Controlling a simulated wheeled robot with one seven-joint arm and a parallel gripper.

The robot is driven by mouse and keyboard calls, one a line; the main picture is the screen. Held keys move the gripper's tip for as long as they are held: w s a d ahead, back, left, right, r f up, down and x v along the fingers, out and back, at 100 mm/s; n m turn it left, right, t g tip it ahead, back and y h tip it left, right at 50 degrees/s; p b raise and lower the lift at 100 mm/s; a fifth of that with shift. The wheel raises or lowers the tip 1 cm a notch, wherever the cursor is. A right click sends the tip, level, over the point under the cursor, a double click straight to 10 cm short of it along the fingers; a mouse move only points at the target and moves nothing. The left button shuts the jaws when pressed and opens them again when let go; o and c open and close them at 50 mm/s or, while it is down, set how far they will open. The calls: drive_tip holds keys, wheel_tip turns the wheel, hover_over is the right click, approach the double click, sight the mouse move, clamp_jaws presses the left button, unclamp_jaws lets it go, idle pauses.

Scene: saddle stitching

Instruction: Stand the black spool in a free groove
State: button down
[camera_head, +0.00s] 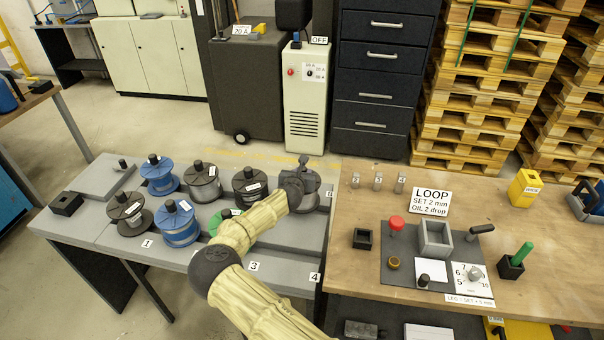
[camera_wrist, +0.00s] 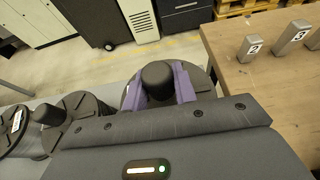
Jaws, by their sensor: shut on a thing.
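My gripper (camera_head: 297,180) is shut on the black knob (camera_wrist: 158,80) of a dark-flanged spool (camera_wrist: 130,98) at the right end of the grey rack. Its purple fingers are on both sides of the knob. My arm hides part of the front grooves.
Two blue spools (camera_head: 160,176), a grey spool (camera_head: 203,184), a dark spool (camera_head: 130,214) and a partly hidden green spool (camera_head: 226,214) stand on the rack. The wooden bench (camera_head: 350,232) is close on the right, with small numbered blocks (camera_head: 378,181) near its back edge.

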drive_tip(key=shift+f+b, duration=1.4)
idle(0.8)
drive_tip(key=c, duration=1)
unclamp_jaws()
drive_tip(key=shift+s, duration=0.1)
drive_tip(key=shift+c, duration=0.2)
drive_tip(key=shift+f, duration=0.4)
drive_tip(key=shift+v, duration=0.75)
drive_tip(key=b+v, duration=0.2)
drive_tip(key=v, duration=1.4)
drive_tip(key=shift+r+b, duration=0.2)
drive_tip(key=shift+b, duration=0.15)
drive_tip(key=shift+d, duration=0.1)
